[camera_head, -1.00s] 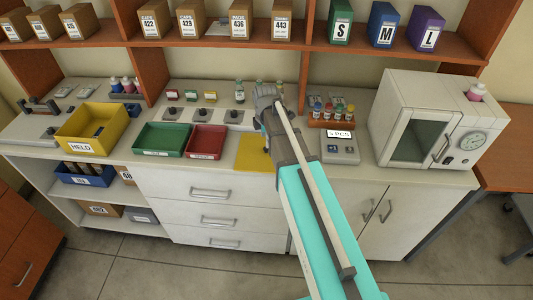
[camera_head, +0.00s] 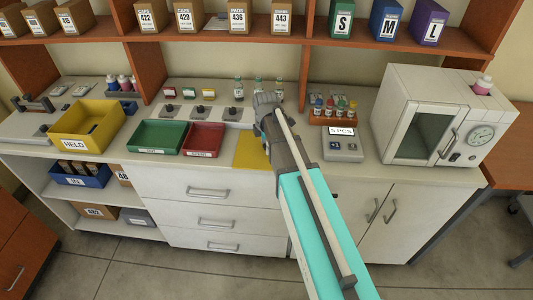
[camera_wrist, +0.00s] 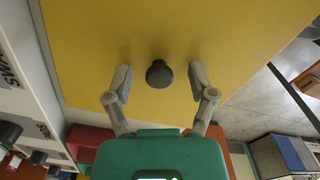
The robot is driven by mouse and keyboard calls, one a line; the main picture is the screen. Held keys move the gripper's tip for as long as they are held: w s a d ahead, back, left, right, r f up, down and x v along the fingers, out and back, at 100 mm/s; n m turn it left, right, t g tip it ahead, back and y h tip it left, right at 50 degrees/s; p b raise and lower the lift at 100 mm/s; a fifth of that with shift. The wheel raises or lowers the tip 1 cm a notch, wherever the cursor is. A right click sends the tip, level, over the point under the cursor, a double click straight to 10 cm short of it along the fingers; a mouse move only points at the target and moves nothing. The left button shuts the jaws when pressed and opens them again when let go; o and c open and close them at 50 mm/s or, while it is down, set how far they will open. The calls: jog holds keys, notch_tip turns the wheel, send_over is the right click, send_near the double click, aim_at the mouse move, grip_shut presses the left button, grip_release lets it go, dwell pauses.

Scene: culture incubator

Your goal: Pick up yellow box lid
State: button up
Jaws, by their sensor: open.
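The yellow box lid (camera_head: 252,151) lies flat on the white counter, right of the red tray, partly hidden by my arm in the head view. In the wrist view the lid (camera_wrist: 230,28) fills most of the picture, with a dark round knob (camera_wrist: 159,74) on it. My gripper (camera_wrist: 159,84) is open, with one finger on each side of the knob and a visible gap to it on both sides. I cannot tell the exact height of the fingers above the lid. The fingers are hidden in the head view.
A green tray (camera_head: 157,150) and a red tray (camera_head: 203,154) sit left of the lid. A yellow HELD bin (camera_head: 75,145) stands farther left. A vial rack (camera_head: 335,118), a small display device (camera_head: 341,152) and a white incubator (camera_head: 395,85) stand to the right.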

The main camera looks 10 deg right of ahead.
dwell(0.6)
grip_shut()
